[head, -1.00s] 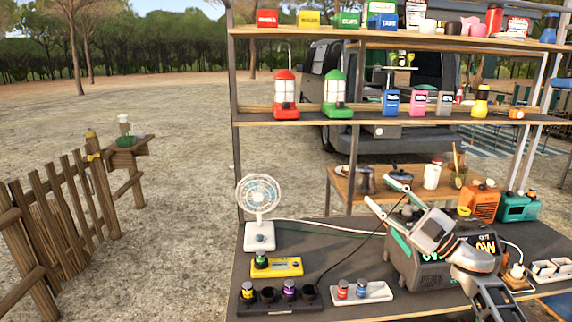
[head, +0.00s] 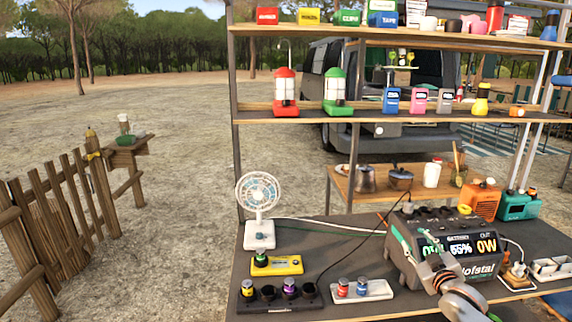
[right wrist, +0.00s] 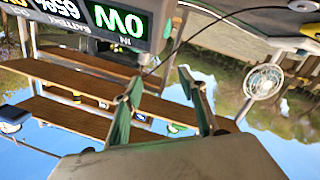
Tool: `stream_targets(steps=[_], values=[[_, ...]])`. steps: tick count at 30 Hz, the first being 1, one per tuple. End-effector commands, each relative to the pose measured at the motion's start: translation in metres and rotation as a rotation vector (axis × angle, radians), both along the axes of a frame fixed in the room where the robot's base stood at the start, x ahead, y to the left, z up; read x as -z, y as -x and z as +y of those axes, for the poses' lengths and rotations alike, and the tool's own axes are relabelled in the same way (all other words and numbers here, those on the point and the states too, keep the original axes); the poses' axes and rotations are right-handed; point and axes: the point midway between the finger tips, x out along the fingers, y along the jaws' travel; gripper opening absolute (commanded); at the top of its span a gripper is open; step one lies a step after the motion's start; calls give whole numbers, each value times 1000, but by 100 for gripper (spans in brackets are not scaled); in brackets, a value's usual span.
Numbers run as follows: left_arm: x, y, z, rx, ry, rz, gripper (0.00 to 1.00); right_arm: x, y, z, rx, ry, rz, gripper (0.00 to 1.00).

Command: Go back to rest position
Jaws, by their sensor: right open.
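My right gripper (head: 412,238) is in front of the left part of the grey power station (head: 480,268) in the head view. It points up and to the left, and its forearm comes in from the bottom right. In the right wrist view, its two green-padded fingers (right wrist: 160,82) are apart with nothing between them. The power station's lit display (right wrist: 118,20) shows upside down at the top left of that view. My left gripper is not in view.
A white fan (head: 259,236), a yellow tester (head: 276,265), a black holder (head: 265,306) and a white tray (head: 375,291) stand on the dark bench. A black cable crosses to the power station. Shelves (head: 390,119) with lanterns and boxes rise behind.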

Motion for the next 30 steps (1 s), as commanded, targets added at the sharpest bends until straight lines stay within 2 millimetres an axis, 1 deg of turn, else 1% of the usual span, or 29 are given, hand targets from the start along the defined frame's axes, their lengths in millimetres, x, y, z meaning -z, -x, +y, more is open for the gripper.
stream_targets(steps=[1,2,3,5,6,8,9,11,12,14,15,17,18,20,21,24,27,30], values=[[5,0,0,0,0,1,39,30,15,12,-15,-7,31,42],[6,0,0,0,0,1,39,44,24,18,-23,-11,45,42],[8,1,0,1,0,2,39,64,37,27,-33,-19,66,42],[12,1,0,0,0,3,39,95,58,41,-50,-30,100,42],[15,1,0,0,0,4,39,116,75,51,-63,-38,125,42],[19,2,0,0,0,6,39,146,100,66,-79,-53,161,42],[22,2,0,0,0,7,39,165,118,76,-90,-64,185,42],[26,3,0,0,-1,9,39,191,147,90,-105,-80,222,42],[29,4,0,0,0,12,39,209,167,99,-114,-93,247,42],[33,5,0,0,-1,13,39,233,198,113,-127,-114,285,42],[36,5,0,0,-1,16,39,248,219,122,-135,-127,311,42],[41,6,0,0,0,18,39,269,252,136,-145,-150,350,42],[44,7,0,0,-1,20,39,282,275,145,-151,-167,377,42],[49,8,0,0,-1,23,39,298,310,157,-158,-191,415,42],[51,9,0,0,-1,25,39,308,332,164,-161,-208,441,42],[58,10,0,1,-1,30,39,324,379,180,-165,-244,494,42],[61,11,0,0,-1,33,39,331,412,190,-166,-271,532,42],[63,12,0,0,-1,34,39,334,430,196,-165,-287,552,42]])
